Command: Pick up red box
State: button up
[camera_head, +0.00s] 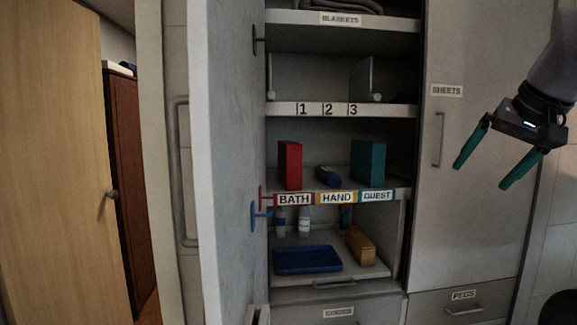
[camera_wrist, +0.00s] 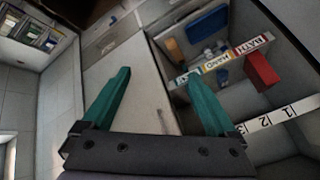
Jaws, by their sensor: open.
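The red box (camera_head: 290,165) stands upright at the left end of the shelf labelled BATH, HAND and GUEST in the head view. In the wrist view the red box (camera_wrist: 261,70) shows at the right, beyond my right finger and apart from it. My gripper (camera_head: 482,176) is open and empty, with teal fingers. It hangs in front of the closed SHEETS door, well to the right of the box and outside the cabinet opening. The fingers also show in the wrist view (camera_wrist: 156,88).
A blue item (camera_head: 328,176) and a teal box (camera_head: 368,162) share the shelf. Below are a blue tray (camera_head: 308,260), bottles and a tan box (camera_head: 360,245). An open door (camera_head: 228,165) bounds the opening's left. The shelf labelled 1, 2, 3 (camera_head: 340,110) lies above.

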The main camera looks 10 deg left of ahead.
jog(key=w+a+r+n+t+y, duration=0.1)
jog(key=w+a, duration=0.2)
jog(key=w, duration=0.3)
jog(key=w+a+r+n+t, duration=0.1)
jog(key=w+a+n, duration=0.1)
jog(key=w+a, duration=0.3)
jog(key=n+t+y, duration=0.3)
jog(key=n+t, duration=0.1)
send_near(295, 147)
jog(key=w+d, duration=0.3)
jog(key=d, duration=0.6)
jog(key=a+f+t, duration=0.1)
jog(key=a, duration=0.2)
jog(key=w+a+f+t, duration=0.1)
jog(key=a, duration=0.3)
jog(key=w+a+f+n+t+y, duration=0.1)
jog(key=a, duration=0.3)
jog(key=shift+w+a, duration=0.1)
jog(key=shift+w, duration=0.05)
jog(key=shift+w+a, duration=0.25)
jog(key=x, duration=1)
jog(key=shift+w+r, duration=0.1)
grip_shut()
